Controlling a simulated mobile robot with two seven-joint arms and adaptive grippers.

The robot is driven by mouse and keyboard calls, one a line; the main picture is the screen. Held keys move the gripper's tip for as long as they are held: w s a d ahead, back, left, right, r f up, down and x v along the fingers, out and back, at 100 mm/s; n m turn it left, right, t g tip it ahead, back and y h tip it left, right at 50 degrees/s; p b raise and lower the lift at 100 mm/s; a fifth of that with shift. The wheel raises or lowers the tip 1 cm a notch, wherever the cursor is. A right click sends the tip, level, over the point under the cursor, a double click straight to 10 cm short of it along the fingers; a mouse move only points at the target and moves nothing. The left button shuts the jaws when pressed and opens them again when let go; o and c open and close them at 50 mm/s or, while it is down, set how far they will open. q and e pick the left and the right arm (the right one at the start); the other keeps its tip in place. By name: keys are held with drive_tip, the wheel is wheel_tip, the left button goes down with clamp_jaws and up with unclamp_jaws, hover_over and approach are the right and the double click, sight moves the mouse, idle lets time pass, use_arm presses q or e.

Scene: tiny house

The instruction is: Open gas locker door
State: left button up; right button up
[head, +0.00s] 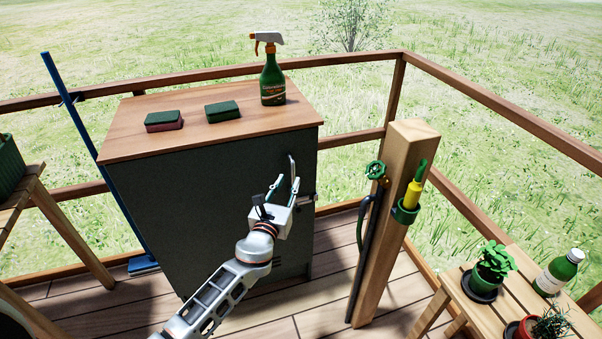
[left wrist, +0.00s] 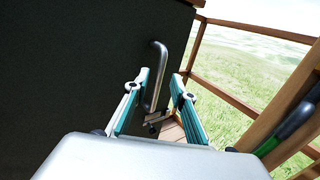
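The gas locker (head: 200,185) is a dark grey cabinet with a wooden top. Its door front faces me and looks shut. A metal bar handle (head: 292,166) stands upright near the door's right edge; it also shows in the left wrist view (left wrist: 160,70). My left gripper (head: 285,182) is at the handle, with its two teal-padded fingers apart. In the left wrist view the lower part of the handle appears between the fingers (left wrist: 160,82), with no clear contact. My right gripper is not in view.
Two sponges (head: 164,121) (head: 222,111) and a green spray bottle (head: 272,80) stand on the locker top. A wooden post (head: 392,220) with a tap and hose is to the right. A plant bench (head: 470,308) is at front right. A blue-handled broom (head: 92,140) leans at left.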

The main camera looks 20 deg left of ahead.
sight(292, 175)
use_arm(q)
drive_tip(key=w, duration=0.4)
drive_tip(key=shift+f+b, duration=0.2)
drive_tip(key=shift+b, duration=0.2)
drive_tip(key=shift+w+r, duration=0.15)
drive_tip(key=shift+w, duration=0.65)
clamp_jaws()
